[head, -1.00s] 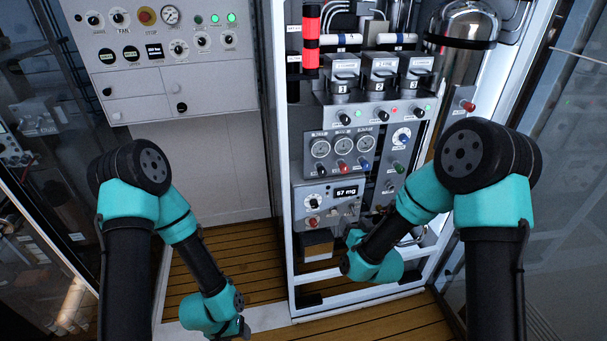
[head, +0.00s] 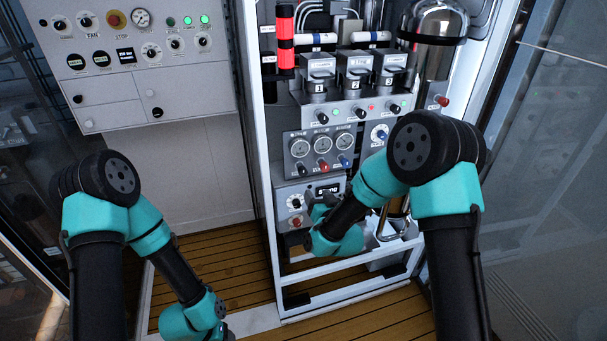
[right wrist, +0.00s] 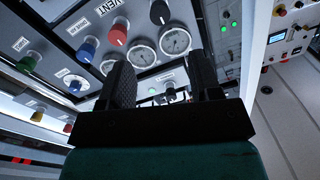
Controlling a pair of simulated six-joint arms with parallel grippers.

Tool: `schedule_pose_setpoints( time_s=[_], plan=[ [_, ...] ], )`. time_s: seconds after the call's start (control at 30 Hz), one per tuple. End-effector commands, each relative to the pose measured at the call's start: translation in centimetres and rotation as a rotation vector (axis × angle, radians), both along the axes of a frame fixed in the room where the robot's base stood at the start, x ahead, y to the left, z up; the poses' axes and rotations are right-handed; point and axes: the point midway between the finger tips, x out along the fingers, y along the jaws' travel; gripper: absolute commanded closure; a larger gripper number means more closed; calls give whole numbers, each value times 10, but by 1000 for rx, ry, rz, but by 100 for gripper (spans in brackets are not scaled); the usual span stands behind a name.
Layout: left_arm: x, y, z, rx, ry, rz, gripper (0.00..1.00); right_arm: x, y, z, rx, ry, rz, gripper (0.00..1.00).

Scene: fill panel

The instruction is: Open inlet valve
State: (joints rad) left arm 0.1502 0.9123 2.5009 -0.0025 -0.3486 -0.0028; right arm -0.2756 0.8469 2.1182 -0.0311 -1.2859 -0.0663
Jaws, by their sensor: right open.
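The control panel holds a row of small valve knobs under three round gauges: a black knob (head: 303,170), a red knob (head: 324,166) and a blue knob (head: 344,161). I cannot read which label is the inlet valve. In the right wrist view the black knob (right wrist: 160,12), red knob (right wrist: 118,34) and blue knob (right wrist: 88,49) lie beyond the fingers. My right gripper (right wrist: 160,82) is open, its two dark fingers apart with nothing held. In the head view my right gripper (head: 319,203) is in front of the lower display, below the knobs. My left gripper is out of view.
Three black handles (head: 356,86) sit above the gauges. A steel cylinder (head: 432,45) stands at upper right. A cabinet frame (head: 263,150) runs beside the panel. A grey control box (head: 140,70) hangs at left. The wooden floor (head: 220,265) is clear.

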Motion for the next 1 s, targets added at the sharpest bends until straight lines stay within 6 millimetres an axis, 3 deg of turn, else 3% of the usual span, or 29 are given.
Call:
schedule_pose_setpoints(
  time_s=[0.63,0.8,1.0],
  plan=[
    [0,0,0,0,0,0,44,99,34,0,0,-1,0,42],
    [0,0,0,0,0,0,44,116,39,0,0,0,0,42],
    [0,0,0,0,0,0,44,123,41,0,0,0,0,42]
  ],
)
